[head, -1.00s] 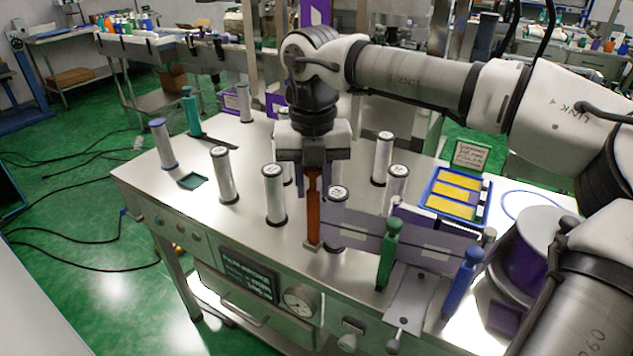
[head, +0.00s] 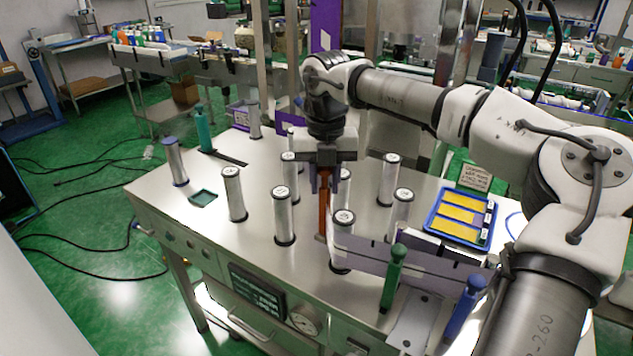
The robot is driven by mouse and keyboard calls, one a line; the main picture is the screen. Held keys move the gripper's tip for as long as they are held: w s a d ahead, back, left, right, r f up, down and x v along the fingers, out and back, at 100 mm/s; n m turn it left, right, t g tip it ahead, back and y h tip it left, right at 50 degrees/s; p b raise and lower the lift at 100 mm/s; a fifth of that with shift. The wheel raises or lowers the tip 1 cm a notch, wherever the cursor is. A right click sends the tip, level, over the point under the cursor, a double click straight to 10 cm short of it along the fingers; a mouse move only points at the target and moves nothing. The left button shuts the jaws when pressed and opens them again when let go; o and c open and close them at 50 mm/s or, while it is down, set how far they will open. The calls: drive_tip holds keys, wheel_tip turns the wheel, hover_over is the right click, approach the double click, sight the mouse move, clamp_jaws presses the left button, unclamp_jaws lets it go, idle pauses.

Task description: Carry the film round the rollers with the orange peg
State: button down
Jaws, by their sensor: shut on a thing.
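My gripper (head: 325,186) is above the middle of the steel table and shut on the orange peg (head: 323,215), which hangs upright below it. The film (head: 400,258) is a greyish purple band. It runs from beside the peg, past a front roller (head: 343,240), behind the green peg (head: 393,277) and toward the right. Several silver rollers stand on the table, such as one left of the peg (head: 284,215), one further left (head: 235,193), and others at the right (head: 389,179) and (head: 400,212). My gripper partly hides the rollers behind it. I cannot tell whether the film touches the front roller.
A blue-capped roller (head: 176,162) and a teal peg (head: 204,130) stand at the far left. A blue peg (head: 466,308) stands at the front right. A blue tray (head: 431,217) with yellow strips lies at the right. The table's left part is fairly open.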

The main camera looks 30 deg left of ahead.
drive_tip(key=shift+w, duration=0.2)
drive_tip(key=w+d+p, duration=0.3)
drive_tip(key=w+p, duration=0.1)
drive_tip(key=w, duration=0.4)
drive_tip(key=shift+w, duration=0.25)
drive_tip(key=shift+d, duration=0.1)
